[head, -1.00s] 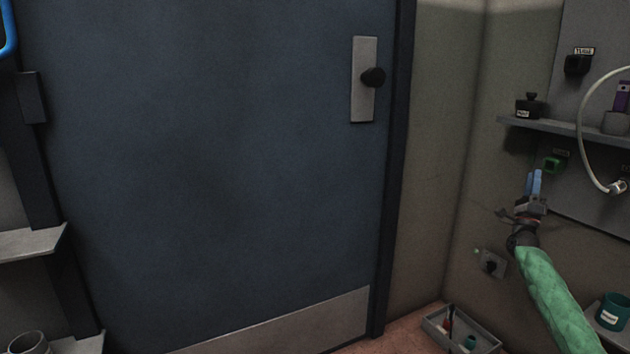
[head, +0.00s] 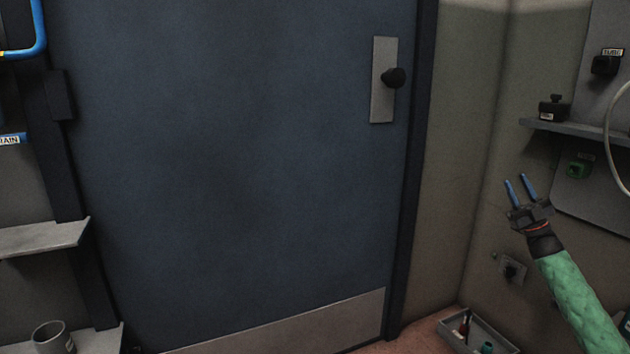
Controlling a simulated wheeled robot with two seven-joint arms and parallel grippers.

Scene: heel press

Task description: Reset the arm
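My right arm, in a green sleeve, comes in from the lower right in the head view. Its gripper (head: 519,188) points up with two blue fingers spread apart and nothing between them. My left arm and gripper do not show.
A closed dark blue door (head: 230,150) with a black knob (head: 394,78) fills the middle. A shelf (head: 575,131) holds a black lidded pot (head: 554,108). A grey tray (head: 461,340) with small items lies low at right. Left shelves (head: 40,238) hold a grey cup (head: 50,338).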

